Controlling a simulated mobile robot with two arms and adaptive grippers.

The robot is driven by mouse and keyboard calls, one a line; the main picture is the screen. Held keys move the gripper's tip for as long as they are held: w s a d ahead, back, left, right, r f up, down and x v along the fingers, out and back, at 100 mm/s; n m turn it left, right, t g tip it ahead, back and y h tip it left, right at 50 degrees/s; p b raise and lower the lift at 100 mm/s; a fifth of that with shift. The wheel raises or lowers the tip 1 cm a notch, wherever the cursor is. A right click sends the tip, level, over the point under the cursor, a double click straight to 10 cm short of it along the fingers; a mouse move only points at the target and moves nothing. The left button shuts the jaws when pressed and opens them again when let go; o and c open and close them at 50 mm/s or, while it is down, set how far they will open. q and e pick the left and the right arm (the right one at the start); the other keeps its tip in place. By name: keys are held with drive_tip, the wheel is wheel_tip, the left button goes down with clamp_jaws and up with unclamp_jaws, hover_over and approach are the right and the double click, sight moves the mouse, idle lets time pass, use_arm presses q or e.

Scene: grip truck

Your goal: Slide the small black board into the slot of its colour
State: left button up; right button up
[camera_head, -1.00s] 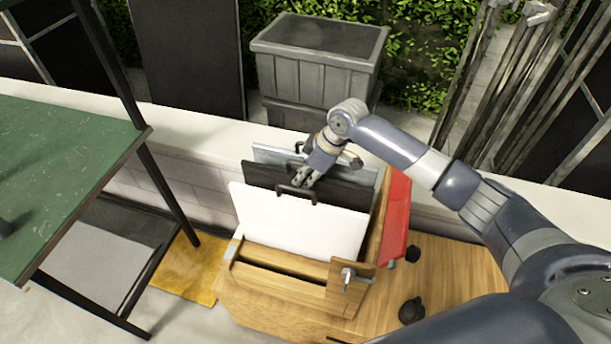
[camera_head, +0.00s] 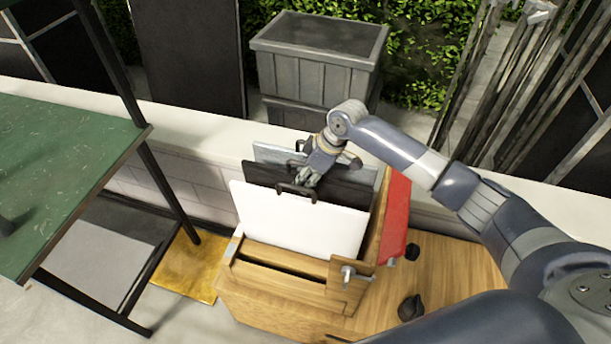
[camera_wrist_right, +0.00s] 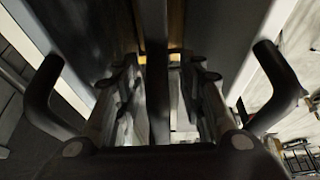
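The black board (camera_head: 345,191) stands upright in the wooden truck (camera_head: 275,283), between the white board (camera_head: 300,225) in front and the grey board (camera_head: 275,154) behind. Its lower part and slot are hidden by the white board. My right gripper (camera_head: 308,180) is over the black board's top edge. In the right wrist view my fingers (camera_wrist_right: 168,105) lie spread on both sides of a dark upright strip, with a visible gap on the right side, so it looks open. My left gripper is not in view.
The white board's black handle (camera_head: 297,192) is close to my right fingers. A red panel (camera_head: 394,220) is on the truck's right side. A green table (camera_head: 60,170) stands at the left. A low wall (camera_head: 190,130) and a grey bin (camera_head: 318,70) are behind.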

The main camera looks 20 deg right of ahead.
drive_tip(key=v, duration=1.2)
drive_tip(key=shift+a, duration=0.1)
